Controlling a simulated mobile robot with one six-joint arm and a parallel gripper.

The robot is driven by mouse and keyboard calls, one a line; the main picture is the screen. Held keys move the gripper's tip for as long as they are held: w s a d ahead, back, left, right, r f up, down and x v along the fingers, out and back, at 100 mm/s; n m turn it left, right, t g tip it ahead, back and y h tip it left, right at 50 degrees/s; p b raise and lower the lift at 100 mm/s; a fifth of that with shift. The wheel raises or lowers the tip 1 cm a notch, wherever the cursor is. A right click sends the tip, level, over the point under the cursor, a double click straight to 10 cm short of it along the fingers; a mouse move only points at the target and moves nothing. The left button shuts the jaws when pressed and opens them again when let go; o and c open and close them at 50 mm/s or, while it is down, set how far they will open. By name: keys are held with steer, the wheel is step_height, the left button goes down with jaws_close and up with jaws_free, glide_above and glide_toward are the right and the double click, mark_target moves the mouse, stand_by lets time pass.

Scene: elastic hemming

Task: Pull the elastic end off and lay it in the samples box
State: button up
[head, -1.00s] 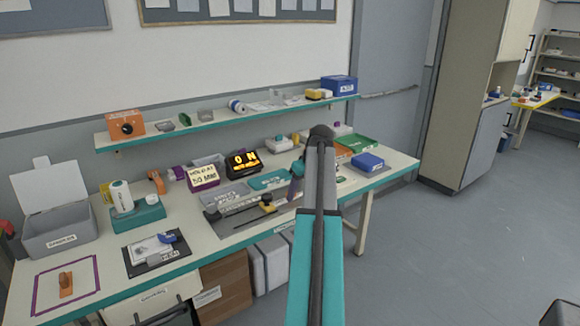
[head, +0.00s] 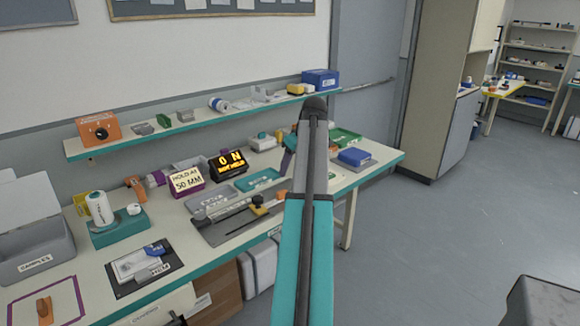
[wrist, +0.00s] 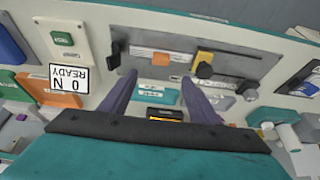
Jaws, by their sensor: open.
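The samples box (head: 38,252) is a grey open box with a raised white lid, at the left end of the bench in the head view. A grey plate with a slot and a black-and-yellow clamp (head: 258,206) lies mid-bench; it shows upside down in the wrist view (wrist: 235,62).
A shelf (head: 190,126) runs above.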

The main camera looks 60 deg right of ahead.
mark_target(282, 192)
steer(key=shift+w+f, duration=0.1)
steer(key=shift+p+x, duration=1.1)
steer(key=shift+x, duration=5.75)
steer(key=c, duration=1.3)
steer(key=shift+o, duration=0.2)
steer(key=shift+r, duration=0.25)
steer(key=shift+r+p, duration=0.3)
steer(key=shift+r, duration=0.05)
steer(key=shift+r+p, duration=0.9)
steer(key=shift+r, duration=0.9)
